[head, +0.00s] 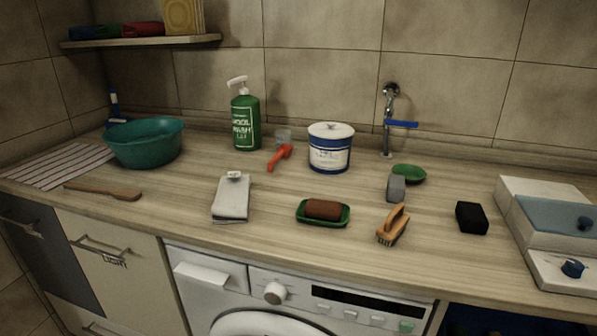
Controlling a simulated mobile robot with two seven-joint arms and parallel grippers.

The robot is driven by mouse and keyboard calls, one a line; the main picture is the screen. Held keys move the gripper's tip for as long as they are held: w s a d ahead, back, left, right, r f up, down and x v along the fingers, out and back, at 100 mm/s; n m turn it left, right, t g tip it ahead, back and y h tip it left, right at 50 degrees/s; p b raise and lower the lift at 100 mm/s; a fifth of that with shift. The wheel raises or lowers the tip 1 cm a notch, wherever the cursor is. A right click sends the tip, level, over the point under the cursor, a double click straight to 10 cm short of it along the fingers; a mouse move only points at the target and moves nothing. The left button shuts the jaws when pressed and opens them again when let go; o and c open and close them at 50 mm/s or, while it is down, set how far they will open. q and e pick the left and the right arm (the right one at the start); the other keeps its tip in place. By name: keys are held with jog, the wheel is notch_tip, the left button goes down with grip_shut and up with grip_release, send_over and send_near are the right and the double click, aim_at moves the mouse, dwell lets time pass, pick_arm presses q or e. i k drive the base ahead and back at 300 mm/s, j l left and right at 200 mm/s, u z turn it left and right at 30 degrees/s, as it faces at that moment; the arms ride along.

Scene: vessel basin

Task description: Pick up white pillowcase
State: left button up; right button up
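A folded white cloth (231,202), which looks like the white pillowcase, lies flat on the wooden counter left of the middle. A small white piece (234,175) sits at its far edge; I cannot tell whether it is part of the cloth. Nothing covers the cloth. Neither of my grippers shows in the head view.
A green soap dish (341,219) with a brown bar is right of the cloth. A wooden spatula (103,191) lies left. A teal basin (144,151), green pump bottle (246,122) and white-blue tub (330,155) stand behind. A brush (394,226) is further right.

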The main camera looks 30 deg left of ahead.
aim_at(231, 203)
jog(key=u, duration=1.25)
jog(key=i+j+u, duration=0.1)
jog(key=j, duration=0.2)
jog(key=i+j+u, duration=0.1)
jog(key=j, duration=0.2)
